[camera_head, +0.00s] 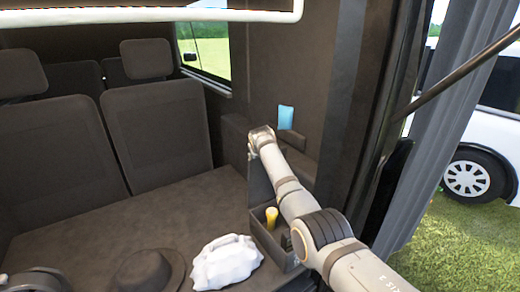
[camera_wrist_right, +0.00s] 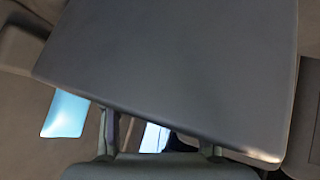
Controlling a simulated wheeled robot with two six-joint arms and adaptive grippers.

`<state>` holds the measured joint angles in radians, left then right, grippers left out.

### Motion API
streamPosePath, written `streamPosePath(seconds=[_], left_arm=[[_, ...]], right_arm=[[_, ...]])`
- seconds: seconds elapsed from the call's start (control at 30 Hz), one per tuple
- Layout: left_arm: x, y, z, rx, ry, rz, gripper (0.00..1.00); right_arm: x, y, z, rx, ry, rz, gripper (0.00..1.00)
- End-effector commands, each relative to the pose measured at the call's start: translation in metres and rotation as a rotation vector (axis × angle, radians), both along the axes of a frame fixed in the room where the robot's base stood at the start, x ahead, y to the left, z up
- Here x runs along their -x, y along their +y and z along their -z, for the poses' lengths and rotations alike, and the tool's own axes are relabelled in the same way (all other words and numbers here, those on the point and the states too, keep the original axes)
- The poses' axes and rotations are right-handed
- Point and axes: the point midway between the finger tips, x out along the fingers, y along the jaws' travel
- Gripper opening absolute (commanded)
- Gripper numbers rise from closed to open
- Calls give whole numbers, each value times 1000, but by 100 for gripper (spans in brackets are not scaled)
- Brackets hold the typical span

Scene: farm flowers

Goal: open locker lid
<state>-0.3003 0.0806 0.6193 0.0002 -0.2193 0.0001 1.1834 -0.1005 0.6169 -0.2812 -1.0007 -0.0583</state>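The locker (camera_head: 279,252) is a dark open-topped box at the right of the trunk floor, with a yellow-topped item inside. Its dark lid (camera_head: 259,184) appears raised, standing nearly upright at the box's back left. In the right wrist view a large grey panel, apparently the lid (camera_wrist_right: 170,65), fills much of the picture.
A white lumpy bag (camera_head: 226,262) and a dark hat (camera_head: 146,271) lie left of the locker. A blue item (camera_head: 286,117) is on the side wall beyond my right wrist. Seats (camera_head: 155,133) close off the back; the trunk floor between is clear.

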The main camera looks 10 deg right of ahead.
Motion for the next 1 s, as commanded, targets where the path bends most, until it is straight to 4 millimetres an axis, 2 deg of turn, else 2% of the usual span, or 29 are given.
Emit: streamPosePath(seconds=[0.6,1.0], left_arm=[[-1,-1,0,1,0,0,40],[-1,-1,0,1,0,0,40]], right_arm=[[76,16,-74,-2,-15,-5,48],[82,16,-79,-1,-14,-4,48]])
